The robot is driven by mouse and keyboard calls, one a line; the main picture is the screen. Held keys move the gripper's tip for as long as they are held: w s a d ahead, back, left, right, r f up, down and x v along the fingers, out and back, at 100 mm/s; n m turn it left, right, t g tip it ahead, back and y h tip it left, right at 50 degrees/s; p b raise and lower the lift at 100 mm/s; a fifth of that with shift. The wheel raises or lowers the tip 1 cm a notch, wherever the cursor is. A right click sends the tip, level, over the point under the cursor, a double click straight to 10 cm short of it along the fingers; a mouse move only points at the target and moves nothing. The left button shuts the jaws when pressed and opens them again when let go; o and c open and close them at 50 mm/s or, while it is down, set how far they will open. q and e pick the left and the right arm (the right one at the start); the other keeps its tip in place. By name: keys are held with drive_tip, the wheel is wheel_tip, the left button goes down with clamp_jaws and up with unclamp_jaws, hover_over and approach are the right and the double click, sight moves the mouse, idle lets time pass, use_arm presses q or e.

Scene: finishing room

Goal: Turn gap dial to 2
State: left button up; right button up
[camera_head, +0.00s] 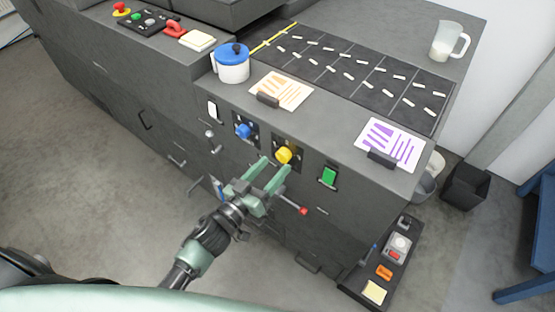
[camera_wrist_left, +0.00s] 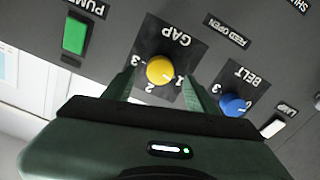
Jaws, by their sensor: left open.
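The gap dial (camera_head: 283,155) is a yellow knob on a black plate on the machine's front. In the left wrist view the yellow gap dial (camera_wrist_left: 160,69) shows upside down, with GAP and the marks 1, 2 and 3 around it. My left gripper (camera_head: 276,166) is open in front of the dial. In the left wrist view its fingers stand on either side of the dial, with no clear contact. My right gripper is not in view.
The blue belt dial (camera_head: 243,131) is left of the gap dial, and the green pump switch (camera_head: 329,176) is right of it. A red-tipped lever (camera_head: 303,211) sticks out below. A blue-lidded pot (camera_head: 232,65), cards and a jug (camera_head: 449,42) stand on top.

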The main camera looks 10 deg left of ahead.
sight(281, 158)
use_arm(q)
drive_tip(key=shift+x, duration=1.5)
clamp_jaws()
